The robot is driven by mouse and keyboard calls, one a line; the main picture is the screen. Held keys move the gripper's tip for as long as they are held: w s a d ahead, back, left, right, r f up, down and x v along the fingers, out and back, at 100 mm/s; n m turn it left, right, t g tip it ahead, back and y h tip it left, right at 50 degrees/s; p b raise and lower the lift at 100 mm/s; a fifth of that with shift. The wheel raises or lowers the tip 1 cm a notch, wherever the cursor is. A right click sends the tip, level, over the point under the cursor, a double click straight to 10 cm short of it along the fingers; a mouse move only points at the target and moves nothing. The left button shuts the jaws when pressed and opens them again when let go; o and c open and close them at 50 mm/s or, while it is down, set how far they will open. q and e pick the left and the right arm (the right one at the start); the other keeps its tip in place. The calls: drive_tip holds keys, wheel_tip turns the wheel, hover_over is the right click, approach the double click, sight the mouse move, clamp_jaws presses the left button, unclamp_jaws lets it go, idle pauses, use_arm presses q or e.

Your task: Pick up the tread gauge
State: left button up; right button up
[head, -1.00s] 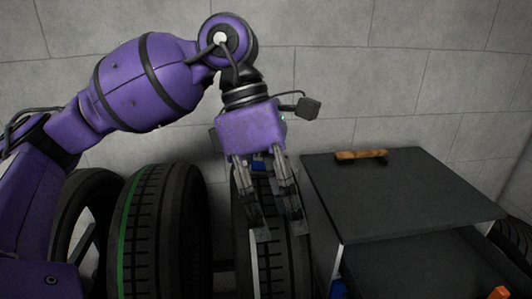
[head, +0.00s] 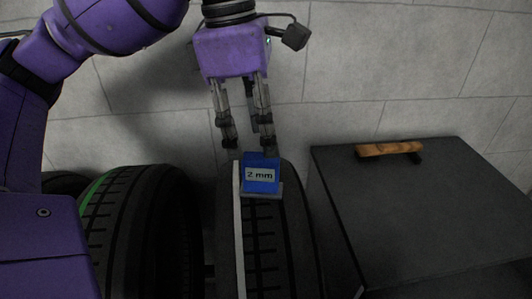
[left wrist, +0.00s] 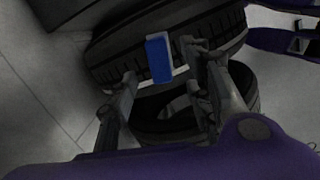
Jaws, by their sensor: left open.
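The tread gauge (head: 261,175) is a blue block with a "2 mm" label and a grey base. It sits on top of a tyre (head: 268,240) that has a white stripe, in the middle of the head view. My left gripper (head: 246,150) points down just above and behind the gauge, with its fingers apart and nothing between them. In the left wrist view the blue gauge (left wrist: 158,60) lies just beyond the open fingertips (left wrist: 160,65). I cannot tell whether any finger touches it. My right gripper is not seen in the head view.
A tyre with a green stripe (head: 140,235) stands to the left. A dark cabinet (head: 430,220) with a wooden-handled tool (head: 389,149) on its top stands to the right. A grey block wall (head: 400,60) is close behind.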

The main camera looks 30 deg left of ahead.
sight(260, 157)
use_arm(q)
drive_tip(key=f, duration=0.4)
drive_tip(key=d+f, duration=0.1)
drive_tip(key=f, duration=0.1)
drive_tip(key=shift+w+f, duration=0.25)
drive_tip(key=shift+f, duration=0.05)
drive_tip(key=shift+c, duration=0.2)
clamp_jaws()
